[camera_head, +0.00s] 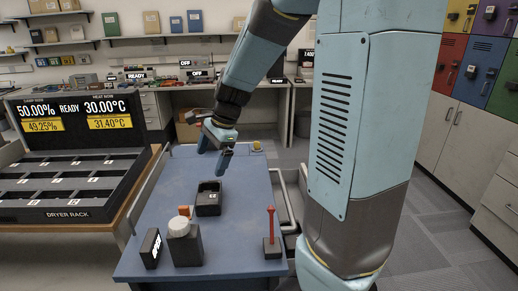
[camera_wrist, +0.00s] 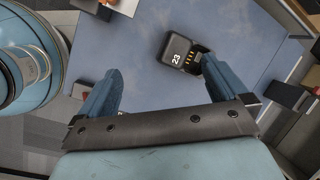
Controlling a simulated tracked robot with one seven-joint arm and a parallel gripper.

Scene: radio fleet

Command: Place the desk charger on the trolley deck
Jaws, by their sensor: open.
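The desk charger, as I take it, is a small black open-topped block (camera_head: 208,199) standing on the blue trolley deck (camera_head: 235,225). In the wrist view a black block marked 23 with gold contacts (camera_wrist: 180,52) lies on the blue deck (camera_wrist: 130,40), and I take it for the same charger. My gripper (camera_head: 213,152) is open and empty above the far part of the deck, apart from the charger. In the wrist view the charger shows between the fingers of my gripper (camera_wrist: 160,70), nearer the right finger, whose tip lies close to it in the picture.
A black block with a white round top (camera_head: 180,229), a small orange piece (camera_head: 184,211), a black display (camera_head: 151,247) and a red upright rod on a black base (camera_head: 271,232) stand at the deck's near side. The dryer rack (camera_head: 70,213) is at left. The deck's middle right is clear.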

